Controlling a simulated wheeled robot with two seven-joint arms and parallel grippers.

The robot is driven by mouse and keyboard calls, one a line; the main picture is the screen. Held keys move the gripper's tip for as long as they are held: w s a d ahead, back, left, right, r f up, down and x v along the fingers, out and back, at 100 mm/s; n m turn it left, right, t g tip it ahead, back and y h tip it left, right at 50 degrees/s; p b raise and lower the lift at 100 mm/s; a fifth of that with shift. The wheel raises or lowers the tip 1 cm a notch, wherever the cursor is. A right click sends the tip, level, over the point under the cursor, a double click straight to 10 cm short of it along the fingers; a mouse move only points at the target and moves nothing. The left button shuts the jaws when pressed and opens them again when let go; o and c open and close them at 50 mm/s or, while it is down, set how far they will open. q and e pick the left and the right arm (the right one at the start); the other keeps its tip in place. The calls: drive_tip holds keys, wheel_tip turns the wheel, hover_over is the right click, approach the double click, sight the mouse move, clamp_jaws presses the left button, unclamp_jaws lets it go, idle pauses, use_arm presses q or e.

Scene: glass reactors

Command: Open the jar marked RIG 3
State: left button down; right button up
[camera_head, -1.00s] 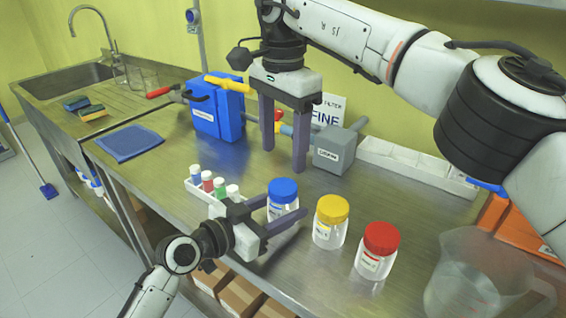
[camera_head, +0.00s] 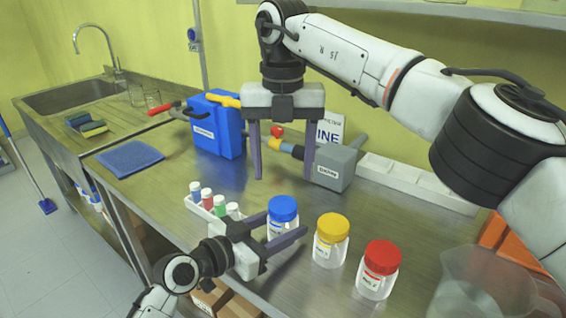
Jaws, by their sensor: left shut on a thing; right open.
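A clear jar with a blue lid (camera_head: 283,208) stands on the metal bench. My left gripper (camera_head: 282,229) is shut on its body from the left, one finger on each side, and partly hides its label. A yellow-lidded jar (camera_head: 331,245) and a red-lidded jar (camera_head: 377,275) stand in a row to its right. The label writing is too small for me to read surely. My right gripper (camera_head: 283,178) is open and empty, pointing down above the blue lid, with a gap between fingertips and lid.
A rack of small vials (camera_head: 207,207) stands close left of my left gripper. A blue container (camera_head: 217,128) and a grey box (camera_head: 335,168) stand behind. A clear pitcher (camera_head: 480,285) is at the front right, and a white tray (camera_head: 415,185) lies along the wall.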

sight(283, 204)
drive_tip(key=m, duration=0.6)
drive_tip(key=shift+m, duration=0.4)
drive_tip(key=m, duration=1.3)
drive_tip(key=shift+f+m, duration=0.4)
drive_tip(key=shift+f, duration=0.15)
wheel_tip(283, 204, down, 7)
